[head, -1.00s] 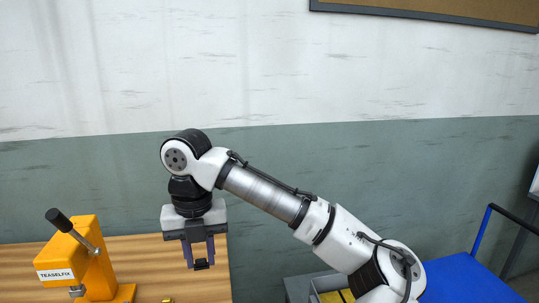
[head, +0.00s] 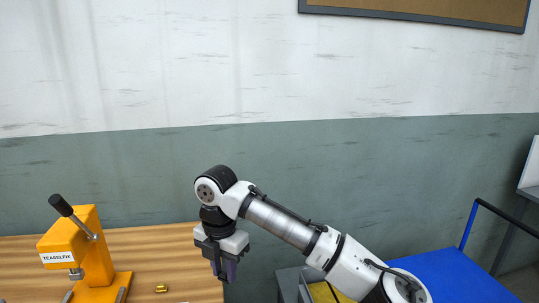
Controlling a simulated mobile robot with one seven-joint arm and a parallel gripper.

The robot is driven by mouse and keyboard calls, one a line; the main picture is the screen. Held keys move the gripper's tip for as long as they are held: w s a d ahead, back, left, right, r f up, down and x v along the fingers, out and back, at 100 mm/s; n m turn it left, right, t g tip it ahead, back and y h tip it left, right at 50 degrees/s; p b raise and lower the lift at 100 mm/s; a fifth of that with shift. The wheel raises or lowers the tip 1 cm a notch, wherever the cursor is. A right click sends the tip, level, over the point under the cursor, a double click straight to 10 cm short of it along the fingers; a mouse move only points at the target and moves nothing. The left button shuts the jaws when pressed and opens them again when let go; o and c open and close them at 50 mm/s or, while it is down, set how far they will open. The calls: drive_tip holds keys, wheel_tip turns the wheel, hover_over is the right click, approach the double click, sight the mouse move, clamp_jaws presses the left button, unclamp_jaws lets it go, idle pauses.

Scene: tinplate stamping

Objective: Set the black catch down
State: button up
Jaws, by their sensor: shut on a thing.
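My gripper (head: 224,273) points down at the right edge of the wooden bench (head: 180,235), in the middle of the lower head view. Its dark fingers are shut on the black catch. The catch is small and dark and can hardly be told apart from the fingers at this angle. I cannot tell how high the gripper is above the bench top.
An orange press marked TEASELFIX (head: 92,250), with a black-knobbed lever, stands on the bench at left. A small yellow piece (head: 161,288) lies right of it. A grey container with yellow inside (head: 322,292) and a blue cart (head: 440,275) are at right.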

drive_tip(key=w+d+f+m, duration=0.1)
drive_tip(key=d+f+m, duration=0.2)
drive_tip(key=f+m, duration=0.55)
drive_tip(key=w+d+f+m, duration=0.1)
drive_tip(key=d+f+m, duration=0.2)
drive_tip(key=f+m, duration=0.55)
drive_tip(key=w+d+f+m, duration=0.1)
drive_tip(key=d+f+m, duration=0.3)
drive_tip(key=f, duration=0.8)
drive_tip(key=s+f+m, duration=0.3)
drive_tip(key=f+m, duration=0.1)
drive_tip(key=f, duration=0.4)
drive_tip(key=s+f+m, duration=0.4)
drive_tip(key=f+m, duration=0.1)
drive_tip(key=f, duration=0.3)
drive_tip(key=shift+s+d+f+b, duration=0.2)
drive_tip(key=shift+s+f+b, duration=0.1)
drive_tip(key=shift+b, duration=0.15)
